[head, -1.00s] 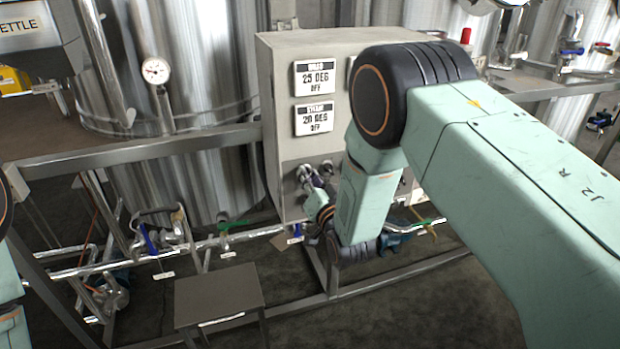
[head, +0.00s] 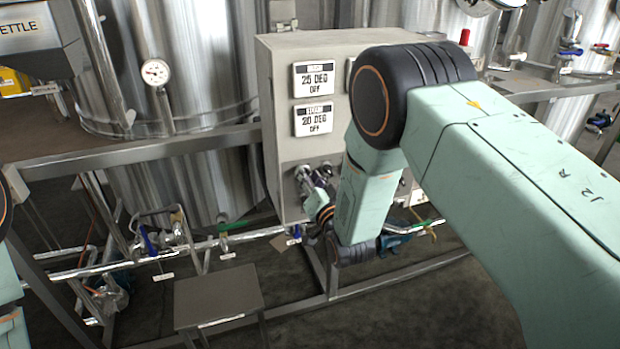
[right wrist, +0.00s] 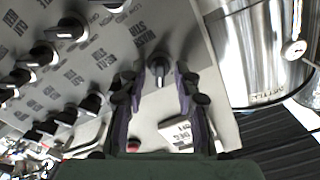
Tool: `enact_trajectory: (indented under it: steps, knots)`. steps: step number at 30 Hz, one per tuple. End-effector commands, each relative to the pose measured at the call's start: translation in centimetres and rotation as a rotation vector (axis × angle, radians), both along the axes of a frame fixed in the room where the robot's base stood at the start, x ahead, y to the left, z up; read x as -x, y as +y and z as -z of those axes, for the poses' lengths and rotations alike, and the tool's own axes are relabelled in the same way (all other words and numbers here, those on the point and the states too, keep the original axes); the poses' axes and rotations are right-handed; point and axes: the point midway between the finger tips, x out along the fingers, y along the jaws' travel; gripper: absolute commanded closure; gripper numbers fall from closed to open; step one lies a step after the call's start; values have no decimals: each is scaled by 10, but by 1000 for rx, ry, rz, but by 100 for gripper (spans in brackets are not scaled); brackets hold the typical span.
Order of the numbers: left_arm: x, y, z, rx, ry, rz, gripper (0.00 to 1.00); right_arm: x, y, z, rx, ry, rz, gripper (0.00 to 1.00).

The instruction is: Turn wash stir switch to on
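The grey control panel (head: 285,150) stands in the middle of the head view. My right gripper (head: 309,175) is at its lower left front, partly hidden by my own arm. In the right wrist view the panel is upside down, and the dark wash stir switch (right wrist: 158,70) sits by a label that seems to read "WASH STIR". My right gripper (right wrist: 160,88) has its purple-padded fingers apart, one on each side of this switch. I cannot tell whether they touch it. The switch's exact setting is unclear. My left gripper is out of view.
Several similar black knobs (right wrist: 70,30) sit on the panel beside the gripper. A red part (right wrist: 132,145) and a temperature display (right wrist: 178,135) are near. A steel tank (head: 200,60), pipes (head: 110,265) and a small stool (head: 218,292) surround the panel.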

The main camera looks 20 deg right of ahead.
Motion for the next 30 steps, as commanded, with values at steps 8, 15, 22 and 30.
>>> enact_trajectory:
  steps: [8, 15, 22, 30]
  knots:
    - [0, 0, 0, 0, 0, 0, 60, 18, 0, 2, 0, 5, -1, 68]
    - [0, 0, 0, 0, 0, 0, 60, 61, -2, 1, 0, 4, 0, 68]
    - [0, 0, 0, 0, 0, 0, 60, 101, -3, 1, 0, 3, -1, 68]
    - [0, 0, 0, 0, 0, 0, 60, 120, -4, 0, 0, 0, 0, 68]
